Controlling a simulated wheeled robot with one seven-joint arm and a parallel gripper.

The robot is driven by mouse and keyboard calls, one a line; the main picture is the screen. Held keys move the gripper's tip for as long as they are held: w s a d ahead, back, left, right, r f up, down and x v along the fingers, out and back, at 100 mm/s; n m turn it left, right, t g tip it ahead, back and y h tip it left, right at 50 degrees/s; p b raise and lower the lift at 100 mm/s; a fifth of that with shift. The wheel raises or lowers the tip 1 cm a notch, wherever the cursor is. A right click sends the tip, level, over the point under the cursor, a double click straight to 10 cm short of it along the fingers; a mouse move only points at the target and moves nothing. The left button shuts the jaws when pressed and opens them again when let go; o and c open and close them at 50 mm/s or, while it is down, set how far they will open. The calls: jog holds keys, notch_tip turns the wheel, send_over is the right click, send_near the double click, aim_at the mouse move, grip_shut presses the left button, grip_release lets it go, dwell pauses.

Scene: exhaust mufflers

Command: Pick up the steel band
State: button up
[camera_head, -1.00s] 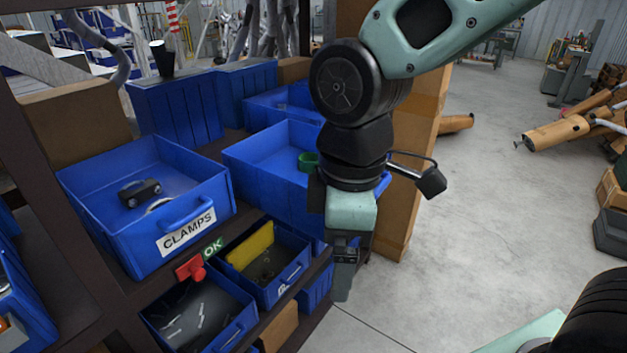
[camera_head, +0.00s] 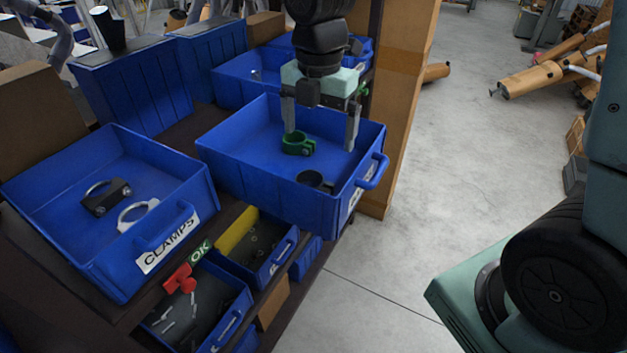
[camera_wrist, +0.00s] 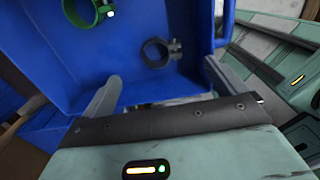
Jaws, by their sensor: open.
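A silvery ring (camera_head: 138,214), which looks like the steel band, lies in the blue bin labelled CLAMPS (camera_head: 187,238) at the left in the head view. A black clamp (camera_head: 105,197) lies beside it. My gripper (camera_head: 320,140) is open and empty, pointing down over another blue bin (camera_head: 240,165) to the right. That bin holds a green clamp (camera_head: 298,143) near my left-hand finger and a dark ring clamp (camera_head: 315,182) nearer the front wall. The wrist view shows the green clamp (camera_wrist: 88,12) and the dark clamp (camera_wrist: 158,52) beyond the fingertips.
Lower small bins (camera_head: 250,245) hold small parts. A red piece and a green OK tag (camera_head: 200,250) sit by the shelf edge. A cardboard-coloured post (camera_head: 405,100) stands right of the bins.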

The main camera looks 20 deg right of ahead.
send_over(315, 179)
jog(key=f, duration=0.4)
jog(key=f+p, duration=0.1)
jog(key=shift+w+d+f, duration=0.2)
jog(key=shift+d+f, duration=0.2)
jog(key=f, duration=0.1)
jog(key=f+p, duration=0.1)
jog(key=f, duration=0.2)
jog(key=shift+s+a+p, duration=0.3)
jog(key=shift+a, duration=0.05)
jog(key=shift+f, duration=0.6)
jog(key=shift+c, duration=0.4)
jog(key=c, duration=1)
